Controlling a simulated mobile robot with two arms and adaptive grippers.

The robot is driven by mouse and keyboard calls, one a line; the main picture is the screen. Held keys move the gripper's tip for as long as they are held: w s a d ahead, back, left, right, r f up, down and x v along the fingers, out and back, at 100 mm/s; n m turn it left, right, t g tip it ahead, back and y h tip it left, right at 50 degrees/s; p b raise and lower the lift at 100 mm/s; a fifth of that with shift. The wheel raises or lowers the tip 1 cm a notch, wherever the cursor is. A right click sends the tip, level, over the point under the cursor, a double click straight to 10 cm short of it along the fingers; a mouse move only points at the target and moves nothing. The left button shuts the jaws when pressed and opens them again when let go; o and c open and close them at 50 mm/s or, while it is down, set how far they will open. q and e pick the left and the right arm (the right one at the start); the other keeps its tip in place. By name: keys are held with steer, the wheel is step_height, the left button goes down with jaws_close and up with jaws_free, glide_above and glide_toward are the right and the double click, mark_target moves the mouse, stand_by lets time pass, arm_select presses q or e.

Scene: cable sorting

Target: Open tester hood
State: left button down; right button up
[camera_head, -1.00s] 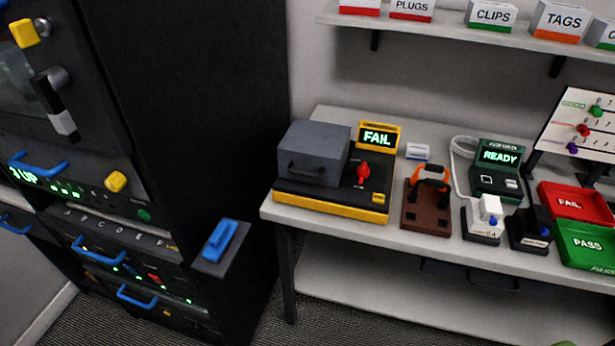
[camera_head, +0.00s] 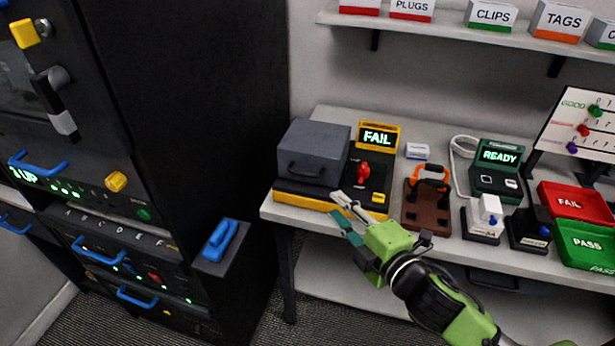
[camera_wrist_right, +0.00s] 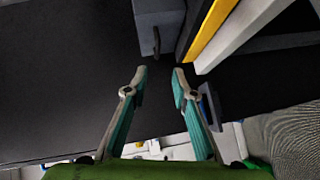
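The tester (camera_head: 330,205) is a black and yellow unit on the left end of the bench. Its grey hood (camera_head: 313,148) is down, with a dark handle (camera_head: 306,171) on its front. A red knob sits beside the hood, and the tester's screen (camera_head: 378,137) reads FAIL. My right gripper (camera_head: 340,210) is in front of the tester's front edge, apart from the hood handle. In the right wrist view, its fingers (camera_wrist_right: 160,75) are spread with nothing between them. The hood (camera_wrist_right: 158,18) and its handle (camera_wrist_right: 156,40) show ahead there. My left gripper is not in view.
A brown fixture with an orange handle (camera_head: 428,190) stands right of the tester. Beyond it are a READY unit (camera_head: 497,172), a red FAIL tray (camera_head: 572,203) and a green PASS tray (camera_head: 585,245). A tall black rack (camera_head: 200,120) stands left. A shelf (camera_head: 450,30) hangs above.

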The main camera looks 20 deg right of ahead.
mark_target(306, 175)
steer(key=x, duration=0.4)
steer(key=p+x, duration=0.1)
steer(key=x, duration=0.4)
steer(key=p+x, duration=0.1)
steer(key=x, duration=0.4)
steer(key=shift+a+r, duration=0.25)
steer(key=shift+r, duration=0.1)
jaws_close()
